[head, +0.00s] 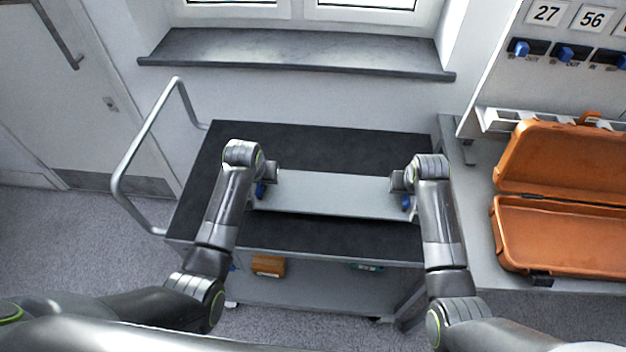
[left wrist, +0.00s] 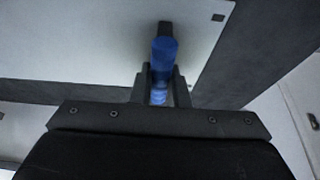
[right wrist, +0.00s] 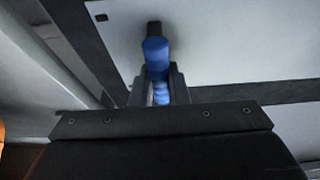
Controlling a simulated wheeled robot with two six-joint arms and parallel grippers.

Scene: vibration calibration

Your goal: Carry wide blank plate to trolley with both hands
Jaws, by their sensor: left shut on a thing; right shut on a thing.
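The wide blank plate (head: 325,194) is a long light-grey panel. It is level over the black top of the trolley (head: 310,148); I cannot tell whether it touches that top. My left gripper (head: 262,188) is shut on the blue handle (left wrist: 163,55) at the plate's left end. My right gripper (head: 406,198) is shut on the blue handle (right wrist: 156,55) at its right end. The plate's underside or face fills much of both wrist views, including the left wrist view (left wrist: 90,45) and the right wrist view (right wrist: 220,45).
The trolley has a push rail (head: 146,150) at left and a lower shelf (head: 310,290) with an orange-brown box (head: 268,265). An open orange case (head: 562,235) lies on the bench at right. A window sill (head: 300,52) is behind the trolley.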

